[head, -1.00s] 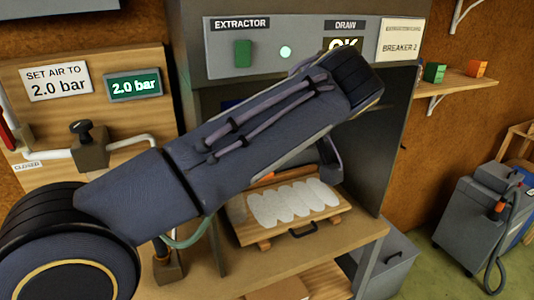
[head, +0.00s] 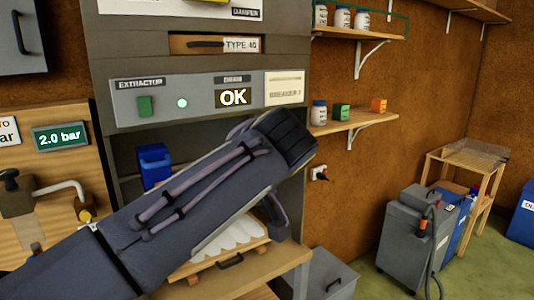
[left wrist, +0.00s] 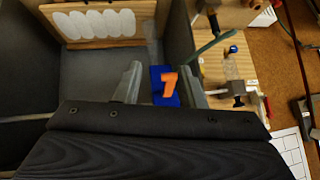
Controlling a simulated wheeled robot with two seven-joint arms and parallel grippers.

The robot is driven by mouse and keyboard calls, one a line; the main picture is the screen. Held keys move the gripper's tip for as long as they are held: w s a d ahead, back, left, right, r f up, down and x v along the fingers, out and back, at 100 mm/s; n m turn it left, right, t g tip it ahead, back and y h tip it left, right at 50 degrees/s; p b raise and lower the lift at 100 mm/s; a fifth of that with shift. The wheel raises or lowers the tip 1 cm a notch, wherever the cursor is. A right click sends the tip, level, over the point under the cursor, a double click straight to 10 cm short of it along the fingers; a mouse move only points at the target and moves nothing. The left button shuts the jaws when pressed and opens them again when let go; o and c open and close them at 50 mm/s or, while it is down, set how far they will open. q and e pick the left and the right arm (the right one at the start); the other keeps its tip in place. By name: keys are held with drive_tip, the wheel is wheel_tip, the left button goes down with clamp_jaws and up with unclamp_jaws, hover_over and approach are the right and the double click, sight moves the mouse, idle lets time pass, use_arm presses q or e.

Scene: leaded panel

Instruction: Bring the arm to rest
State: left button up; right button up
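My left arm comes in from the left in the head view and crosses in front of the extractor cabinet (head: 205,92). Its gripper is mostly hidden there behind my own arm. In the left wrist view my left gripper (left wrist: 162,82) has its two fingers spread apart. A blue object (left wrist: 158,72) with an orange piece (left wrist: 169,85) shows between and beyond the fingers; I see no finger closed on it. My right gripper is in neither view. The extractor's draw display (head: 233,97) reads OK, and its small round light (head: 182,103) is lit.
A wooden board (left wrist: 100,43) with white pieces lies in the cabinet, partly behind my arm in the head view. A blue container (head: 155,165) stands inside. A gauge (head: 60,136) reads 2.0 bar.

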use_arm(q)
drive_tip(key=s+a+f+m+g+h, duration=0.2)
drive_tip(key=s+a+f+m+h, duration=0.3)
drive_tip(key=a+f, duration=0.65)
drive_tip(key=s+f+t+h, duration=0.1)
drive_tip(key=s+f+h, duration=0.1)
drive_tip(key=s+f, duration=0.4)
drive_tip(key=s+f+t+h, duration=0.1)
drive_tip(key=s+f+h, duration=0.2)
drive_tip(key=s+f, duration=0.3)
drive_tip(key=s, duration=0.5)
drive_tip(key=shift+a, duration=0.3)
drive_tip(key=shift+c, duration=0.4)
